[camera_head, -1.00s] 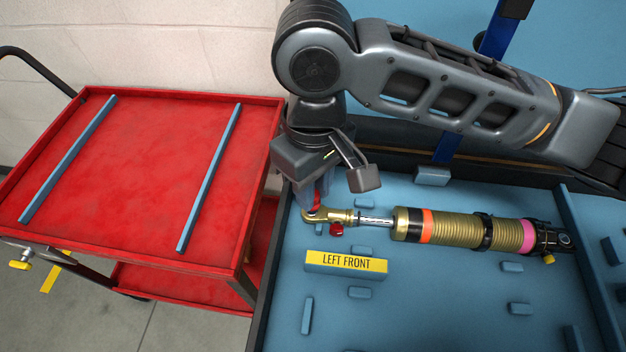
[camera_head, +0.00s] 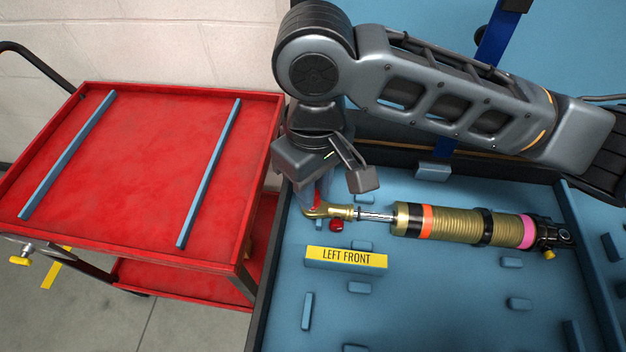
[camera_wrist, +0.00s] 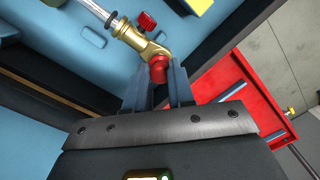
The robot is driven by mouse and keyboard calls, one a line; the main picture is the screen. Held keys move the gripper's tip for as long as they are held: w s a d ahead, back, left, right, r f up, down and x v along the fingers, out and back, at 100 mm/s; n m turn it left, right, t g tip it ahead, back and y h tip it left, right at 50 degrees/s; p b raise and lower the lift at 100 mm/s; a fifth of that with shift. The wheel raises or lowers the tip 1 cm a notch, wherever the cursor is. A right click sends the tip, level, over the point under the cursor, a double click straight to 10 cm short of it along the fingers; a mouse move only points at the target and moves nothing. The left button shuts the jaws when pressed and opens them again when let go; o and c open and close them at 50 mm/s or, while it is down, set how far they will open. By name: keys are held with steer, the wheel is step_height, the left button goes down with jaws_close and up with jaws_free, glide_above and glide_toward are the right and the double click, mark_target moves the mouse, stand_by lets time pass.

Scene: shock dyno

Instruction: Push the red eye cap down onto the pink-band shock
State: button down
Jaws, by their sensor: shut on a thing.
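The shock (camera_head: 457,226) lies on its side on the blue tray, with a pink band (camera_head: 527,232) near its right end and an orange band toward the left. Its gold rod-end eye (camera_head: 328,211) is at the left end. My gripper (camera_head: 319,196) points down over that eye. The wrist view shows my gripper (camera_wrist: 160,82) with its two fingers shut on the red eye cap (camera_wrist: 158,68). The cap is right at the gold eye (camera_wrist: 157,48) and seems to touch it; how far it is seated is hidden. The fingers mostly hide the cap in the head view.
A red knob (camera_head: 336,225) stands beside the eye. A yellow "LEFT FRONT" label block (camera_head: 346,258) lies in front of the shock. Several small blue blocks dot the tray. A red cart (camera_head: 150,170) with two blue strips stands at the left.

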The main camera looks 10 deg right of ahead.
steer(key=shift+f, duration=0.55)
stand_by(0.9)
steer(key=c, duration=0.9)
jaws_free()
steer(key=shift+w+d+r+p, duration=0.1)
steer(key=shift+r+p, duration=0.1)
steer(key=shift+r, duration=1.75)
steer(key=shift+w+r+p, duration=0.1)
steer(key=shift+r+p, duration=0.1)
steer(key=shift+r, duration=1.75)
